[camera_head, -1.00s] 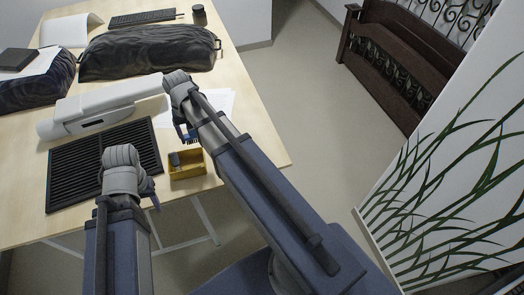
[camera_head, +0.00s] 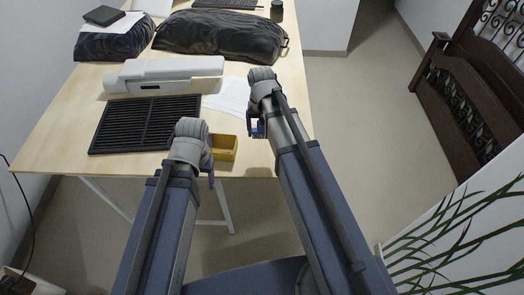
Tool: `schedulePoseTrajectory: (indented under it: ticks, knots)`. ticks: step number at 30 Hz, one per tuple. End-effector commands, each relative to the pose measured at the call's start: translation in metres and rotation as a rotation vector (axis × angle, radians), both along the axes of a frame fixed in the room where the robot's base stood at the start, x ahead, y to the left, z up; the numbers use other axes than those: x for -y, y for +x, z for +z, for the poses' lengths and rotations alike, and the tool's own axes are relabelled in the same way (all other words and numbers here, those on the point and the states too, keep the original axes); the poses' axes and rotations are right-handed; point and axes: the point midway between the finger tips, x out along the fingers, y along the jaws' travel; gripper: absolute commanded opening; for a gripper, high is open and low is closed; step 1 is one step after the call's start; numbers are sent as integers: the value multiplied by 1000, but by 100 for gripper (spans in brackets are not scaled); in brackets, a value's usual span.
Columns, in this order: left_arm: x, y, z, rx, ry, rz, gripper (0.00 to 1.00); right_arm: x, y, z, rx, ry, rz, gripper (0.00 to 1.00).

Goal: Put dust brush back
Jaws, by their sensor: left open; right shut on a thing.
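My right gripper (camera_head: 257,128) is above the right part of the table, to the right of the yellow box. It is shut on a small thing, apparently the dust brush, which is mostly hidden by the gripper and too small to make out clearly. My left gripper (camera_head: 210,172) is open, at the table's front edge, just in front of and left of the yellow box. The open yellow box (camera_head: 229,155) stands near the front edge of the table. My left gripper hides its left part, and its contents cannot be made out.
The wooden table (camera_head: 60,135) holds a black slatted grille (camera_head: 145,125), a white device (camera_head: 165,72), paper sheets (camera_head: 228,97) and a black bag (camera_head: 220,35). A dark folded bundle (camera_head: 112,40) lies at the back left. Floor right of the table is clear.

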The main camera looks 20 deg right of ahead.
Motion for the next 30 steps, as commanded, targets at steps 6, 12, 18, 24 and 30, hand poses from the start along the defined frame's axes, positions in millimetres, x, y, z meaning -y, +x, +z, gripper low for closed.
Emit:
schedulePoseTrajectory:
  ticks: [6, 12, 18, 24, 30]
  knots:
    - [0, 0, -37, 0, 0, 0, 68, 0, 0, -37, 0, 0, 0, 37]
    - [0, 0, -59, 0, 0, 0, 68, 0, 0, -59, 0, 0, 0, 37]
    - [0, 0, -59, 0, 0, 0, 68, 0, 0, -59, 0, 0, 0, 37]
    - [0, 0, -80, 0, 0, 0, 68, 0, 0, -80, 0, 0, 0, 37]
    - [0, 0, -97, 0, 0, 0, 68, 0, 0, -97, 0, 0, 0, 37]
